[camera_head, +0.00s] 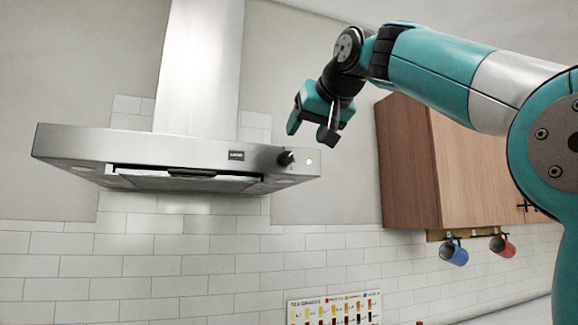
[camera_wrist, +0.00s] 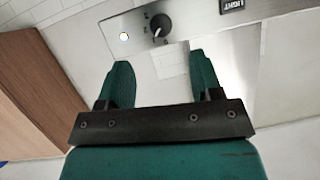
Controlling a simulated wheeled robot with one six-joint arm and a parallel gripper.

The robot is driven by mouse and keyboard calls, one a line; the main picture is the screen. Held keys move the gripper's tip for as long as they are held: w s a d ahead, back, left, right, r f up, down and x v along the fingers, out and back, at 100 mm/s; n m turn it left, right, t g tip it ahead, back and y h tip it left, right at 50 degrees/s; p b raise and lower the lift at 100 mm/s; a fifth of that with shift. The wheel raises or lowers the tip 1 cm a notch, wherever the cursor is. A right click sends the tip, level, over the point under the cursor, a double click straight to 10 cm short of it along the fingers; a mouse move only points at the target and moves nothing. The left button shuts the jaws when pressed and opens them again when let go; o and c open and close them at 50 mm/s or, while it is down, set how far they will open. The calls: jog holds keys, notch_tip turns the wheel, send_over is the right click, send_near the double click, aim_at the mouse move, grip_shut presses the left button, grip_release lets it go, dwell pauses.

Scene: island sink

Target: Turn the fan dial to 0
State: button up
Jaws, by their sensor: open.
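The fan dial is a black knob (camera_head: 285,158) on the right part of the steel range hood's (camera_head: 95,142) front panel. In the wrist view the dial (camera_wrist: 160,26) sits at the top middle, with small marks on its left side that are too small to read surely. A pale pointer line shows on it. My gripper (camera_head: 308,130) is in front of the hood's right end, close to the dial. In the wrist view my gripper's two teal fingers (camera_wrist: 161,75) are apart with nothing between them. The dial lies beyond the fingertips, and no contact shows.
A small lit indicator (camera_head: 309,161) is right of the dial. A wooden wall cabinet (camera_head: 405,165) stands right of the hood, with a blue mug (camera_head: 454,253) and a red mug (camera_head: 502,246) hanging below. Tiled wall lies under the hood.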

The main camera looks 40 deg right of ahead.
aim_at(288, 157)
jog(key=p+x, duration=0.1)
jog(key=x, duration=0.8)
jog(key=shift+w, duration=0.35)
jog(key=c, duration=0.9)
jog(key=shift+p, duration=0.3)
jog(key=shift+a+r+n+h+p, duration=0.15)
jog(key=shift+n+h+p, duration=0.2)
jog(key=shift+n, duration=0.35)
jog(key=shift+r+n+g+h+p, duration=0.1)
jog(key=shift+n+g+h+p, duration=0.2)
jog(key=shift+n+h+p, duration=1.45)
jog(key=shift+n+p, duration=0.5)
jog(key=shift+n, duration=0.05)
jog(key=shift+f, duration=0.2)
